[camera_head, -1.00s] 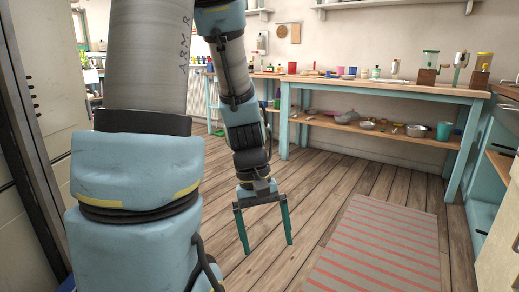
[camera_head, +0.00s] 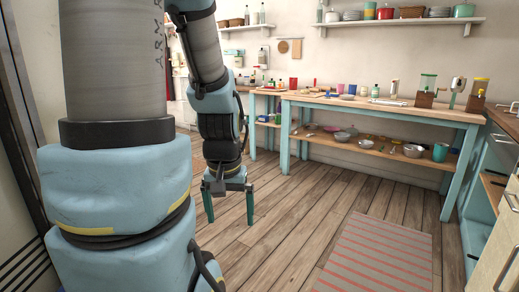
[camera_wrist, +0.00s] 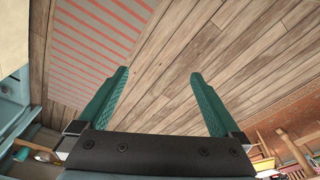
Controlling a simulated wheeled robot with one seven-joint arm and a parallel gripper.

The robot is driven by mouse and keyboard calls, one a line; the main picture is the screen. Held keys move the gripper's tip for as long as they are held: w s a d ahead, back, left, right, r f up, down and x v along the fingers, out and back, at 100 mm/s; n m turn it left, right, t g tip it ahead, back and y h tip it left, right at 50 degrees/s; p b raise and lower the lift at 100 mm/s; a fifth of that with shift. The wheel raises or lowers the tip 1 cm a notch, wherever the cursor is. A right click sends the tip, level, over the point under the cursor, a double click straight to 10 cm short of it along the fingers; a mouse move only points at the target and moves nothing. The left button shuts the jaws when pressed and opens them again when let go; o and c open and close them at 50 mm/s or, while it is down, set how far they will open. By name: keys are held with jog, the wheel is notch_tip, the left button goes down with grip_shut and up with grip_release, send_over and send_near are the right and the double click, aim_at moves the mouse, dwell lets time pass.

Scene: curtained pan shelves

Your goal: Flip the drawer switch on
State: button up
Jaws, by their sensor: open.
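My gripper (camera_head: 230,220) hangs open and empty over the wooden floor, left of the striped rug in the head view. Pale drawer fronts (camera_head: 503,150) with a handle show at the right edge of the head view, under a wooden counter. My gripper is far from them. I cannot make out a switch in either view.
A blue-legged table (camera_head: 400,104) with a lower shelf (camera_head: 375,150) stands along the back wall, holding jars, bowls and dispensers. A wall shelf (camera_head: 400,21) hangs above. The striped rug (camera_head: 378,262) lies flat. The floor (camera_head: 300,215) between is clear.

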notch_tip(320, 180, up, 2)
jog(key=shift+r+p, duration=0.25)
jog(key=shift+p, duration=0.3)
